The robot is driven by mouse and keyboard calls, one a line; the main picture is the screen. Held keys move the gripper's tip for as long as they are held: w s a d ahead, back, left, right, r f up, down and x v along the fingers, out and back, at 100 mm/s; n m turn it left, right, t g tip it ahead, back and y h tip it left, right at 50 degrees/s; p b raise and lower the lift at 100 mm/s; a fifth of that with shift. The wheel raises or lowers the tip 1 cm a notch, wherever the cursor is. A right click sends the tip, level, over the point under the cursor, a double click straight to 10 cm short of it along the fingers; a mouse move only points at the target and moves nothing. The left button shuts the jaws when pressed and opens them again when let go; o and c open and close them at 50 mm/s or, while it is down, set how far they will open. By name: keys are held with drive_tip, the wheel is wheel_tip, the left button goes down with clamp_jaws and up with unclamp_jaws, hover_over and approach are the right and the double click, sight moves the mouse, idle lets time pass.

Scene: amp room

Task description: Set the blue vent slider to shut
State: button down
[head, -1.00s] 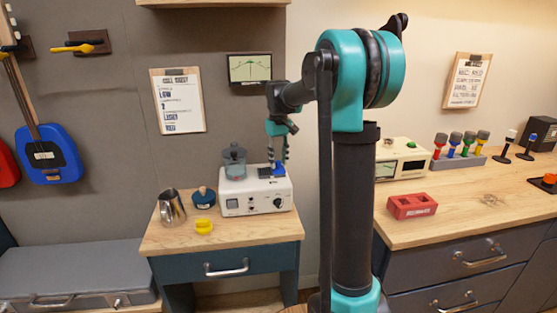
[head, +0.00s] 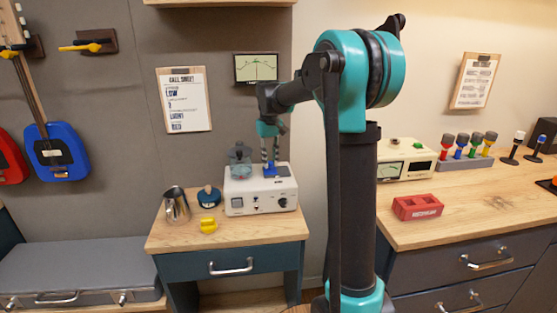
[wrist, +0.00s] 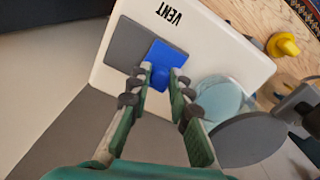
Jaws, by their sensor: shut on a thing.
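The blue vent slider (wrist: 171,53) sits on a dark grey plate (wrist: 128,43) on top of a white machine (wrist: 215,45), beside the printed word VENT (wrist: 168,14). In the wrist view the slider is at the right end of the plate, on the side of a round clear jar (wrist: 220,98). My gripper (wrist: 160,78) is shut on the slider's raised blue knob, one finger on each side. In the head view my gripper (head: 270,160) reaches down onto the slider (head: 270,170) on the white machine (head: 262,192). The fingers partly hide the knob.
The jar's lidded top (head: 240,155) stands close to the left of my gripper. A metal pitcher (head: 176,205), a blue round pot (head: 209,196) and a yellow item (head: 208,225) stand left of the machine. A wall meter (head: 256,68) hangs behind my arm.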

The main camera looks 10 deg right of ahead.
sight(269, 162)
drive_tip(key=shift+a, duration=0.2)
drive_tip(key=c, duration=1.4)
unclamp_jaws()
drive_tip(key=shift+a, duration=0.1)
wheel_tip(269, 162, up, 12)
drive_tip(key=s+d+f+m+t, duration=0.1)
drive_tip(key=s+d+f, duration=0.2)
drive_tip(key=s+f, duration=0.6)
drive_tip(key=s+d+f+m+t, duration=0.1)
drive_tip(key=s+d+f, duration=0.2)
drive_tip(key=s+f, duration=0.7)
drive_tip(key=s+d+f+m+t, duration=0.1)
drive_tip(key=s+d+f+t, duration=0.1)
drive_tip(key=s+f, duration=0.7)
drive_tip(key=shift+s+d+f+m, duration=0.35)
drive_tip(key=shift+s+d, duration=0.3)
drive_tip(key=shift+s, duration=0.4)
